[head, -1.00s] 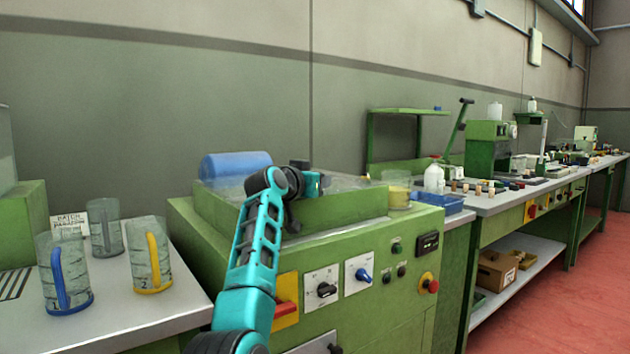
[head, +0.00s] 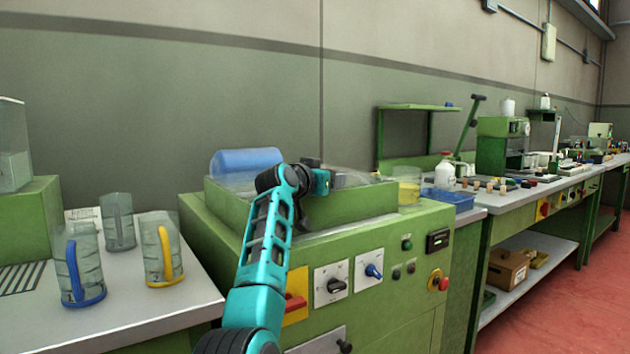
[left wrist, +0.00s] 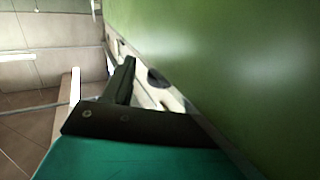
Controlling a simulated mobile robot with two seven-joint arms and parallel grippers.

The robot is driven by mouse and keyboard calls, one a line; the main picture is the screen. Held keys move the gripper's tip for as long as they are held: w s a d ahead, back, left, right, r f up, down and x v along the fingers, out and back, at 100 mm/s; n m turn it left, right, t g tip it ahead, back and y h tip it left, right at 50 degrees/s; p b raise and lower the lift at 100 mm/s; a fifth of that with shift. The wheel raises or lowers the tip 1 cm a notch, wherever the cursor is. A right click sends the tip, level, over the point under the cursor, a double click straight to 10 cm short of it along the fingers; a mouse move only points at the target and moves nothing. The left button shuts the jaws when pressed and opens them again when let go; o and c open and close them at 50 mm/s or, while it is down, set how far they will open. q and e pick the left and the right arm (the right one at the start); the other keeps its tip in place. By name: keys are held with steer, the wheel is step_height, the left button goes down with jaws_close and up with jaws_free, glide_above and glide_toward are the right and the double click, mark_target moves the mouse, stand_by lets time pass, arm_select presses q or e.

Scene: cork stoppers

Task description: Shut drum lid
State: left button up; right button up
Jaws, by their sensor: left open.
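A green machine (head: 390,275) stands in the middle of the head view, with a raised green box (head: 345,206) on top. A blue drum (head: 246,161) shows at the box's back left. A clear pane (head: 352,178), which looks like the drum lid, lies low over the right part of the box; my arm hides part of it, and I cannot tell how it is hinged. My left gripper (head: 321,181) is open and empty at the box, close to the clear pane. In the left wrist view a broad green surface (left wrist: 230,70) fills the right side, very near a dark finger.
Clear jugs with blue (head: 75,270) and yellow (head: 166,253) handles stand on the left bench. A beaker of yellow liquid (head: 409,192) and a blue tray (head: 447,199) are right of the box. Knobs and a red lever (head: 295,303) are on the machine's front.

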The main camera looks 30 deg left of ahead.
arm_select(q)
steer(key=s+r+p, duration=0.1)
steer(key=s, duration=1.1)
steer(key=shift+s+r+p, duration=0.15)
steer(key=shift+s+p, duration=0.1)
steer(key=shift+p, duration=0.15)
arm_select(e)
steer(key=shift+s+d+r, duration=0.15)
steer(key=shift+d+r, duration=0.15)
steer(key=shift+r, duration=0.1)
